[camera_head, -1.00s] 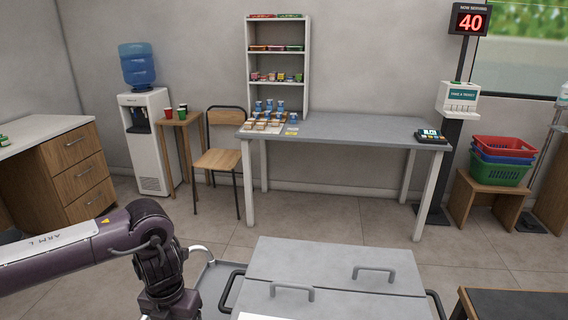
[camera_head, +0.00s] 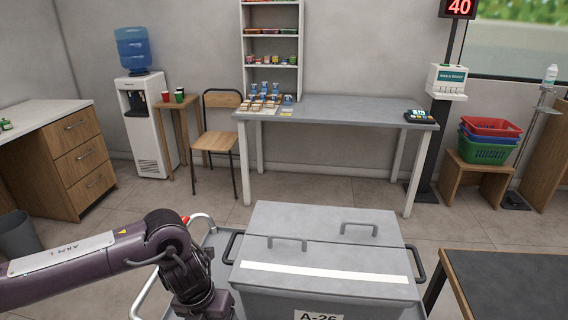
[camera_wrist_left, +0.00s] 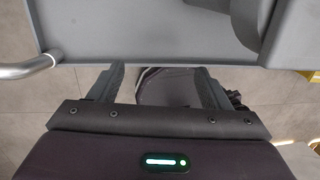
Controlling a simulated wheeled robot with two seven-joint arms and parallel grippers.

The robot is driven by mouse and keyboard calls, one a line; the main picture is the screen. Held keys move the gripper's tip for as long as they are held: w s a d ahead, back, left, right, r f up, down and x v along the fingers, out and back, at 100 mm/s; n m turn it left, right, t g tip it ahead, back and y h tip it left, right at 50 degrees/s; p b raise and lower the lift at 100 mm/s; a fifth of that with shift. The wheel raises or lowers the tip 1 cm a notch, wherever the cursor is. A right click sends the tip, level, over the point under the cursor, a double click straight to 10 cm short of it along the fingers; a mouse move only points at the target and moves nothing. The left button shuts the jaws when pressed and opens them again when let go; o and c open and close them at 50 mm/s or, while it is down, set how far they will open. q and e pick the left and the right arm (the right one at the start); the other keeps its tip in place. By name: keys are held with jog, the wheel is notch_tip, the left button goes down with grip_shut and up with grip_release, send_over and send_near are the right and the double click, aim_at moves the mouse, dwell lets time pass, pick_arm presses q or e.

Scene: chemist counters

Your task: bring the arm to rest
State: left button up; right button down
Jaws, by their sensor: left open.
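My left arm (camera_head: 95,262) comes in from the left in the head view and bends down at the wrist beside a grey lidded bin. The jaws are below the picture's lower edge there. In the left wrist view my left gripper (camera_wrist_left: 162,88) has its two fingers well apart, with nothing between them but the view past to dark parts and floor. A grey tray-like surface (camera_wrist_left: 150,30) with a raised edge lies just beyond the fingertips. My right gripper is in neither view.
The grey bin (camera_head: 320,255), with two lid handles and a label, stands on a cart with a metal rail (camera_head: 145,292). A dark-topped table (camera_head: 510,285) is at right. Beyond open floor stands a grey table (camera_head: 340,112) with small bottles and boxes. A wooden drawer counter (camera_head: 82,150) is at left.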

pick_arm(q)
jog(key=s+d+n+t+h, duration=0.1)
jog(key=s+d+h, duration=0.1)
jog(key=d, duration=0.7)
jog(key=s+d+n+t+h, duration=0.1)
jog(key=s+d+n+h, duration=0.15)
jog(key=d, duration=0.65)
jog(key=d+r+n+t+h, duration=0.2)
jog(key=d+r+n+t, duration=0.25)
jog(key=r+n, duration=0.45)
jog(key=a+f+n+y, duration=0.3)
jog(key=a+n+y, duration=0.1)
jog(key=a+n, duration=0.85)
jog(key=s+a+f+n+g+y, duration=0.2)
jog(key=s+a+f+n, duration=0.2)
jog(key=s+a+n, duration=0.25)
jog(key=s+a+f+n+g+y, duration=0.2)
jog(key=s+a+f+n, duration=0.25)
jog(key=a, duration=0.35)
notch_tip(320, 180, down, 27)
jog(key=s+g, duration=0.1)
jog(key=s, duration=0.1)
jog(key=s+a+f, duration=0.2)
jog(key=s+f, duration=0.8)
jog(key=s+a+f+g, duration=0.1)
jog(key=s+f, duration=0.9)
jog(key=shift+a+f+m, duration=0.15)
jog(key=shift+a+m, duration=0.15)
jog(key=shift+a, duration=0.05)
